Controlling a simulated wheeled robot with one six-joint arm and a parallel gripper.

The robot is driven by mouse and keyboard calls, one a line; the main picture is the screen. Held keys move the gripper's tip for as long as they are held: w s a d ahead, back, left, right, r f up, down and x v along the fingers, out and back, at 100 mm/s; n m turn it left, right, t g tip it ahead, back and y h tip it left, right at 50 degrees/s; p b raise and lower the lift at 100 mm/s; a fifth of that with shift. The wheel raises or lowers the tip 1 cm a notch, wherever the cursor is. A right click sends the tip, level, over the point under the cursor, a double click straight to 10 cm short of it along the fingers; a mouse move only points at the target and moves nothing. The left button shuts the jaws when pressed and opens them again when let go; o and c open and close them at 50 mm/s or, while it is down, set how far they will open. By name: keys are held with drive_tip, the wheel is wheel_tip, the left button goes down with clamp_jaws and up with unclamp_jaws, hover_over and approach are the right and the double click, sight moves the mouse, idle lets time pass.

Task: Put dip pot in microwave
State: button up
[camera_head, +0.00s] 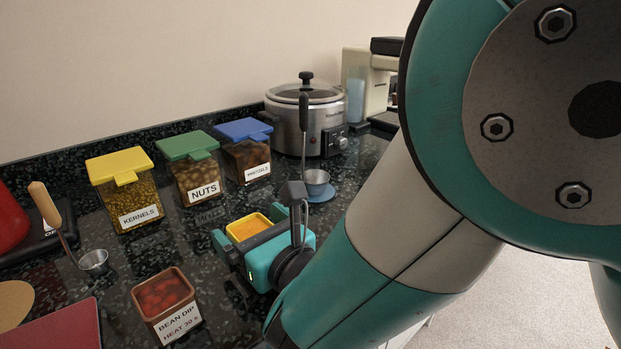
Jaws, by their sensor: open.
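A square brown pot (165,305) labelled "BEAN DIP HEAT 30 s", with red contents, stands on the dark counter at the lower left. A second small square pot (246,227) with yellow contents stands farther back, and its label side is hidden. My gripper (252,234) is open, low over the counter, with its teal fingers around or just in front of the yellow pot; I cannot tell whether they touch it. It is right of and behind the bean dip pot, apart from it. No microwave can be made out in this view.
Jars of kernels (125,188), nuts (190,167) and pretzels (246,150) line the back. A slow cooker (305,118) stands behind. A red board (60,330) is at lower left.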

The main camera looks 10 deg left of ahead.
drive_tip(key=shift+c, duration=0.3)
drive_tip(key=c, duration=1.2)
drive_tip(key=shift+o, duration=0.2)
